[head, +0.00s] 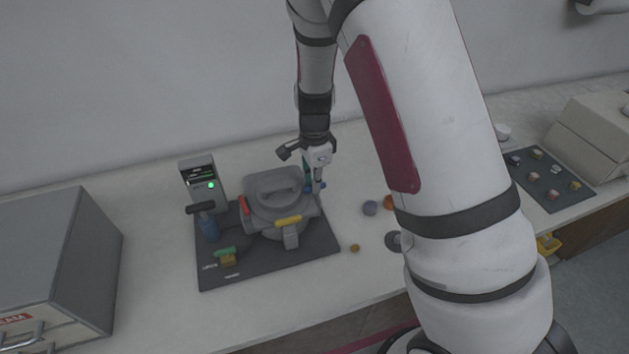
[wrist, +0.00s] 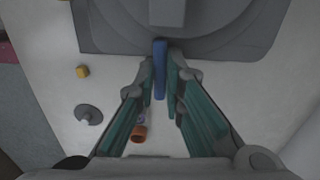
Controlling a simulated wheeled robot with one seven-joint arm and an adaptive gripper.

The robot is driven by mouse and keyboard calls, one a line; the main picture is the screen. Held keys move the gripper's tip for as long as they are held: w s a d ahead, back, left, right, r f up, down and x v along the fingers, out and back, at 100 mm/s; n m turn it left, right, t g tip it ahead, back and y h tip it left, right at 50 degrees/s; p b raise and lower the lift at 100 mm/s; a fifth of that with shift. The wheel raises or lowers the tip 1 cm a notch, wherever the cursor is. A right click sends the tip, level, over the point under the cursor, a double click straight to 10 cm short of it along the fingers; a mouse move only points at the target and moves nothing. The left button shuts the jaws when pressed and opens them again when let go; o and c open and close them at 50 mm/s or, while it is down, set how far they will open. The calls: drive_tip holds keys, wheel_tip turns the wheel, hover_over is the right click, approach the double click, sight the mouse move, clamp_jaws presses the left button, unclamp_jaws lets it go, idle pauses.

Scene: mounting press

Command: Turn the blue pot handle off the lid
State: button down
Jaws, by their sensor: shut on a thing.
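The grey pot lid (head: 265,204), with a raised grip on top, sits on the round grey press on a dark mat (head: 322,246). Its edge also shows at the top of the wrist view (wrist: 225,42). A red handle (head: 244,206) and a yellow handle (head: 288,221) are at its rim. The blue pot handle (wrist: 160,68) stands out from the rim between my fingertips; in the head view it is mostly hidden. My gripper (head: 314,186) is at the right side of the lid, its teal-padded fingers (wrist: 161,82) shut on the blue handle.
A green-topped block (head: 227,256) is at the mat's front. A grey cabinet (head: 60,255) stands far left.

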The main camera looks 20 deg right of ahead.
drive_tip(key=n, duration=0.4)
drive_tip(key=shift+n, duration=0.3)
drive_tip(key=n, duration=0.3)
drive_tip(key=shift+n, duration=0.3)
drive_tip(key=n, duration=0.3)
drive_tip(key=shift+n, duration=0.3)
drive_tip(key=shift+n+b, duration=0.35)
drive_tip(key=shift+n, duration=1.45)
drive_tip(key=c, duration=1.7)
unclamp_jaws()
drive_tip(key=shift+r, duration=0.1)
